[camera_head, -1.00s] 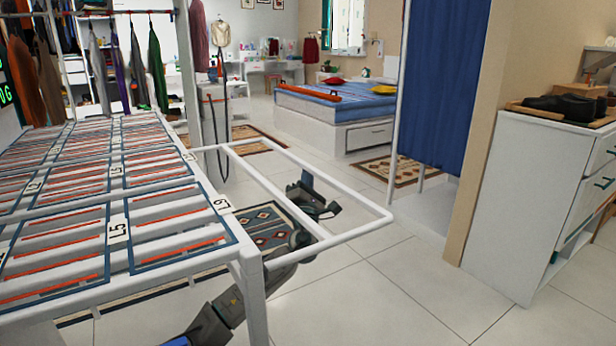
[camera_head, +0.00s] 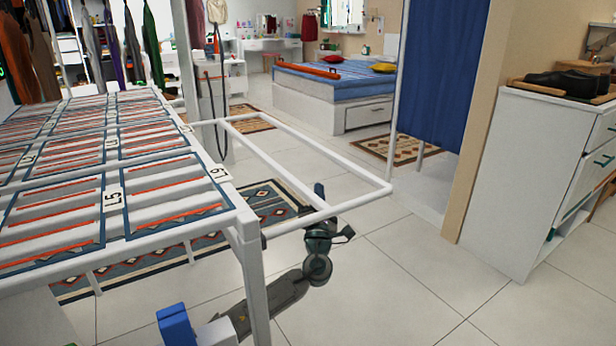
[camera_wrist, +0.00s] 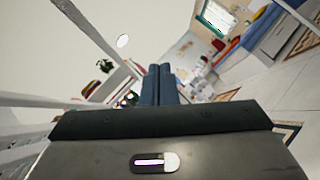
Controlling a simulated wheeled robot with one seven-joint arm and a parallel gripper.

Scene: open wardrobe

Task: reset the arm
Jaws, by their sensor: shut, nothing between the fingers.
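My gripper shows in the wrist view (camera_wrist: 160,72), with its two blue fingers side by side and touching, and nothing between them. In the head view my gripper (camera_head: 320,190) points up at the end of my arm, close to the right part of the white rail frame (camera_head: 360,198) that sticks out from the rack. My arm bends below and to the right of the rack's front corner. Whether the gripper touches the frame I cannot tell.
The white slatted rack (camera_head: 245,225) with labelled sections fills the left. Clothes (camera_head: 153,50) hang behind it. A white drawer cabinet (camera_head: 520,170) with dark shoes (camera_head: 570,84) stands right, near a blue curtain (camera_head: 435,75). Tiled floor (camera_head: 400,270) between is clear.

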